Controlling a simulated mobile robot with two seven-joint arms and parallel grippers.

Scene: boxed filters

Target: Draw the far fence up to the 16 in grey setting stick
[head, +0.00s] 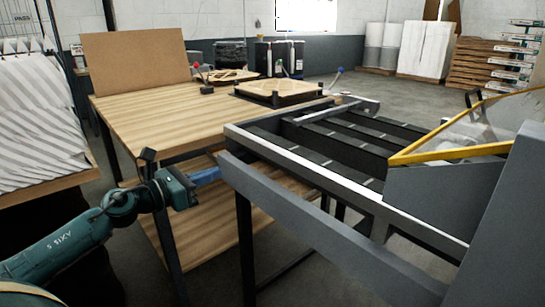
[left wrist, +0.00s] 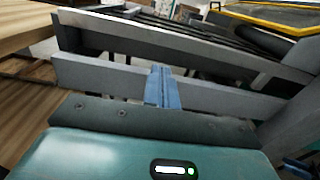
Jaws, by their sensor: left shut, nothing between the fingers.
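My left gripper (head: 208,176) is shut and empty. Its blue fingers are close to the left end of the near grey rail (head: 310,215) of the machine; I cannot tell if they touch it. In the left wrist view the closed blue fingers (left wrist: 162,88) stand in front of the grey rail (left wrist: 95,76). A pale bar (head: 338,110) lies across the far end of the dark slatted bed; it may be the far fence. I cannot pick out the 16 in grey setting stick with certainty. My right gripper is not in view.
A wooden worktable (head: 150,112) stands behind the gripper, with a brown board (head: 135,60) upright and a framed filter (head: 277,92) on it. The machine's yellow-edged clear hood (head: 450,153) is at the right. Open floor lies below the rail.

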